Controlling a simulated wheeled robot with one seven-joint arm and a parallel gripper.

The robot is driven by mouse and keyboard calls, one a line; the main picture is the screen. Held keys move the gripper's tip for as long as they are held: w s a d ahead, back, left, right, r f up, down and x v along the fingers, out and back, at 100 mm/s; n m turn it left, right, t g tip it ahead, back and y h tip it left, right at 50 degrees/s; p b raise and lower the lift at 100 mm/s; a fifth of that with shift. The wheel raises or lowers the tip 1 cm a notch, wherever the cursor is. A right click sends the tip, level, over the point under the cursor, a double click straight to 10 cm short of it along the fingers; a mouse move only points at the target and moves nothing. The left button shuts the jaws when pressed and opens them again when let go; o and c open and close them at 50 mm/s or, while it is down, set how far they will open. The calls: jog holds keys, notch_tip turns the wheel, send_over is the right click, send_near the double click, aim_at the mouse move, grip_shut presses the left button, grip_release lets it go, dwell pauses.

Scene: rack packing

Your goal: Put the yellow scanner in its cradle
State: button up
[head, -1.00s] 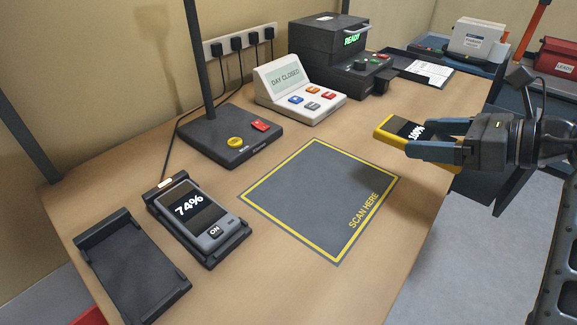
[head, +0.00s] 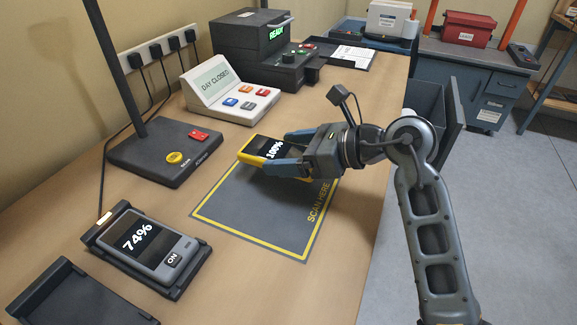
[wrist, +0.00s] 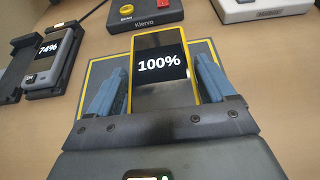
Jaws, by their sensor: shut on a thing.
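My gripper (head: 292,154) is shut on the yellow scanner (head: 250,156), with a finger on each side of it. The scanner has a yellow frame and a dark screen reading 100%, clear in the wrist view (wrist: 160,66). It is over the far part of the scan mat; its height above the mat is hard to tell. An empty black cradle (head: 68,296) lies at the near left of the table, cut off by the picture edge. Beside it, a second cradle (head: 180,290) holds a grey scanner (head: 150,246) whose screen reads 74%.
The yellow-edged scan mat (head: 235,215) is bare in the middle of the table. A dark base (head: 145,165) with a post and buttons stands behind the grey scanner. A white terminal (head: 225,95) reads DAY CLOSED. A dark machine (head: 250,45) stands at the back.

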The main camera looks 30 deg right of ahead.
aim_at(289, 179)
jog(key=shift+f, duration=2)
jog(key=o, duration=1.1)
jog(key=shift+f, duration=0.15)
jog(key=shift+s+d+r, duration=0.1)
jog(key=shift+s+r, duration=0.05)
jog(key=shift+r, duration=0.1)
jog(key=v, duration=1.1)
jog(key=shift+s+d+r+b, duration=0.1)
jog(key=shift+s+b, duration=0.15)
jog(key=shift+b, duration=0.05)
